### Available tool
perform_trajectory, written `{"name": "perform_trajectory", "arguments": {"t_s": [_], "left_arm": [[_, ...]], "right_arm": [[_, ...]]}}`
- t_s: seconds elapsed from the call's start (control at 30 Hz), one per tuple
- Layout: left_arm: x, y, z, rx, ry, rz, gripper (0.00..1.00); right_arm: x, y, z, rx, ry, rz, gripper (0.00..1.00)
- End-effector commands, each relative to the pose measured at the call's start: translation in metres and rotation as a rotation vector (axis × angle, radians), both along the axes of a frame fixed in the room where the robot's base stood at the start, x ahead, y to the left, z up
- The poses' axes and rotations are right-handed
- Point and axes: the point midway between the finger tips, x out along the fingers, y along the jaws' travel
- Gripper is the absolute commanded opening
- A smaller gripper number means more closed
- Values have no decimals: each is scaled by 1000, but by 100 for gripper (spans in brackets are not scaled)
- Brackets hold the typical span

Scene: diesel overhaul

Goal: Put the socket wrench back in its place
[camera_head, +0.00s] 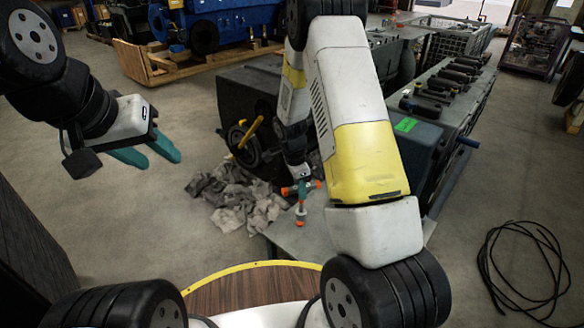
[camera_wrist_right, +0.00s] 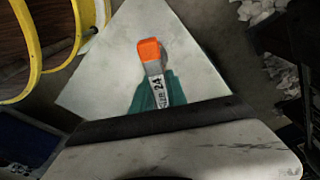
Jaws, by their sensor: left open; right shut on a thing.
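The socket wrench (camera_wrist_right: 150,51) has an orange end and a pale shank marked "24" in the right wrist view. My right gripper (camera_wrist_right: 157,92) is shut on it with teal fingers. In the head view the right gripper (camera_head: 302,187) points down, with orange parts of the wrench (camera_head: 301,211) at its fingertips, above a grey surface (camera_head: 290,240). Whether the wrench touches that surface is unclear. My left gripper (camera_head: 150,154) is open and empty at the left, over bare floor. I cannot make out the wrench's place for certain.
A dark machine (camera_head: 240,100) with a yellow handle (camera_head: 250,132) stands behind the right gripper. Grey rags (camera_head: 240,200) lie beside it. A long bench (camera_head: 455,85) with several dark-handled items is at the right. A black cable (camera_head: 520,265) coils on the floor.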

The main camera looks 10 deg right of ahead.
Motion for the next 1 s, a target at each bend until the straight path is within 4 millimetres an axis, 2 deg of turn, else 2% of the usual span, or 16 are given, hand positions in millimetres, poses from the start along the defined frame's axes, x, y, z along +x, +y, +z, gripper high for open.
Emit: {"name": "perform_trajectory", "arguments": {"t_s": [0.23,1.0], "left_arm": [[0,0,0,0,0,0,44],[0,0,0,0,0,0,44]], "right_arm": [[0,0,-12,0,-1,1,0],[0,2,-12,-1,-1,1,0]]}}
